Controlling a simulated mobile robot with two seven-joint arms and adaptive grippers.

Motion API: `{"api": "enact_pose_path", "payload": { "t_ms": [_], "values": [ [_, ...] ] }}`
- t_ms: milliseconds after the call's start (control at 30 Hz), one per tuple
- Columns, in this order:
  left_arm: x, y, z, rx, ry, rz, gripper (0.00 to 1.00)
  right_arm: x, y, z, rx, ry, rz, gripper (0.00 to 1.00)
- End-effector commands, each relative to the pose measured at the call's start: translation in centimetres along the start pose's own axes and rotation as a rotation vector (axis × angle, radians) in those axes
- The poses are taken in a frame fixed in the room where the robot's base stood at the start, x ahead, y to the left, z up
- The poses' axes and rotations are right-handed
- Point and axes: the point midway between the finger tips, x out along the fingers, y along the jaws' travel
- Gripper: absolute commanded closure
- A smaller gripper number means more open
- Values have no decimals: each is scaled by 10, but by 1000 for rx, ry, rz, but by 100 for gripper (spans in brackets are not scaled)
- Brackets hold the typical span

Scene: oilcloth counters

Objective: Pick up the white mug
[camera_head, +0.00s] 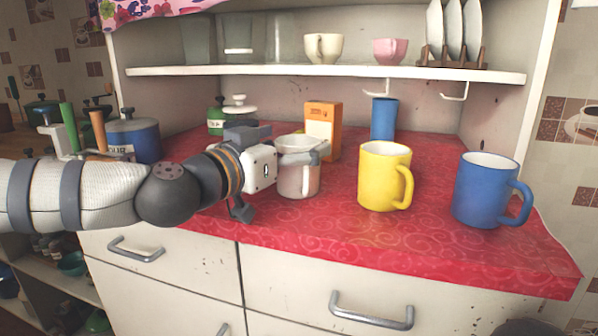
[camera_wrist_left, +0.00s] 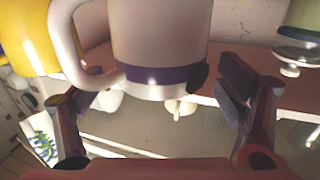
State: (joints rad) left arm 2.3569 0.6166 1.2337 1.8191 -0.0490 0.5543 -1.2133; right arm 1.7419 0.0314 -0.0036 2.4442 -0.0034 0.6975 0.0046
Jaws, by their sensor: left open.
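The white mug (camera_head: 298,183) stands on the red oilcloth counter, partly hidden by my left gripper in the head view. In the left wrist view the white mug (camera_wrist_left: 160,38) is large, with a purple band near one end and its handle on the left side. My left gripper (camera_head: 277,178) is at the mug's left side, fingers toward it. In the wrist view the fingers of my left gripper (camera_wrist_left: 155,97) are spread, with the mug across the gap between them. I cannot tell whether either finger touches it. My right gripper is not in view.
A yellow mug (camera_head: 381,178) stands close on the right, and a blue mug (camera_head: 486,190) farther right. Behind are an orange box (camera_head: 323,128) and a blue cup (camera_head: 384,118). A blue pot (camera_head: 134,138) stands left. A shelf (camera_head: 330,72) spans above. The front counter is clear.

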Motion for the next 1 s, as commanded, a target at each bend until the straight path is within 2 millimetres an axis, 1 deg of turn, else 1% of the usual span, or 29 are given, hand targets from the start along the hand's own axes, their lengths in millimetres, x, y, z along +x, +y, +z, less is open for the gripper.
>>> {"api": "enact_pose_path", "payload": {
  "t_ms": [200, 233, 267, 300, 367, 400, 500, 733, 800, 867, 967, 1000],
  "values": [
    [2, 0, 0, 0, -1, 0, 13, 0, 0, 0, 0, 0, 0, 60],
    [2, 0, 0, 0, -1, 0, 17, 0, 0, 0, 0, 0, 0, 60],
    [2, 0, 0, 0, -1, 0, 24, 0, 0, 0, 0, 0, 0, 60],
    [2, 0, 0, 0, -1, 0, 33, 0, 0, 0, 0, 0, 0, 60],
    [2, 0, 0, 0, -1, 0, 47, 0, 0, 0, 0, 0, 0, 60],
    [2, 0, 0, 0, -1, 0, 56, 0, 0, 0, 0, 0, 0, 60],
    [2, 0, 0, 0, -1, 0, 75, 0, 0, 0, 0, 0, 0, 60],
    [2, 0, -1, 1, 1, 0, 75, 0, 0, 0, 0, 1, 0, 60],
    [2, 0, -5, 3, 2, 0, 75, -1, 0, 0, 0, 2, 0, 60],
    [2, 0, -12, 5, 4, 0, 75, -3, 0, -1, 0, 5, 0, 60],
    [1, 0, -35, 10, 9, 0, 75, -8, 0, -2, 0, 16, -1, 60],
    [-5, 2, -48, 10, 11, 0, 75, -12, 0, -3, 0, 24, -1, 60]
  ]
}}
